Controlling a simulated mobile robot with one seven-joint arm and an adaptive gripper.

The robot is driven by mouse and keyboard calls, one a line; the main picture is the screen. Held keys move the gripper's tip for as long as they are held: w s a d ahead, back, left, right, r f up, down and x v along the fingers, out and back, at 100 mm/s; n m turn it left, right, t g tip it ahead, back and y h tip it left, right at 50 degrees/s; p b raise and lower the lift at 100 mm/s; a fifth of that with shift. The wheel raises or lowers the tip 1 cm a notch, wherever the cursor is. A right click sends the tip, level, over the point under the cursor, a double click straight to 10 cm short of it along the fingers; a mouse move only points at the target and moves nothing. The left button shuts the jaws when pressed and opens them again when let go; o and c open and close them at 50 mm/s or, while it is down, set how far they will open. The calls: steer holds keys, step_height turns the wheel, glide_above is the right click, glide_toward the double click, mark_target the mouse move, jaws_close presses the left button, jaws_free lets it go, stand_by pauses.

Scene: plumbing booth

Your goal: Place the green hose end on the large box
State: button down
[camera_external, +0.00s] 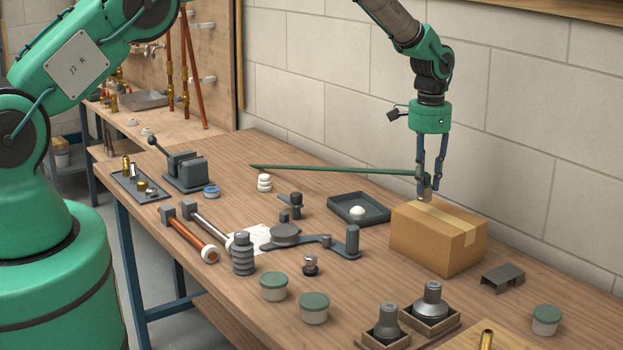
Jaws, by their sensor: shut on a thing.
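The green hose (330,169) stretches as a thin straight line from the back middle of the table to the right. My gripper (427,187) is shut on the green hose at its right end, directly above the back-left part of the large box (433,237). The large box is brown cardboard with a tape strip on top and stands at the table's right side. The held end is at or just above the box top; I cannot tell whether it touches. The fingers partly hide the hose end.
A dark tray (345,213) with a white round thing stands just left of the box. A dark bracket (502,277) lies to its right. Weights in wooden holders (430,303) and green-lidded tubs (314,308) stand in front. A block wall (420,80) rises close behind.

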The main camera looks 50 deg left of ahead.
mark_target(425, 184)
steer(key=shift+f, duration=0.1)
steer(key=shift+f+p, duration=0.45)
steer(key=shift+f, duration=1.2)
steer(key=shift+f, duration=0.1)
steer(key=c, duration=1.4)
jaws_free()
step_height(425, 184, up, 12)
steer(key=shift+r+b, duration=0.1)
steer(key=shift+b, duration=0.9)
steer(key=shift+r, duration=0.1)
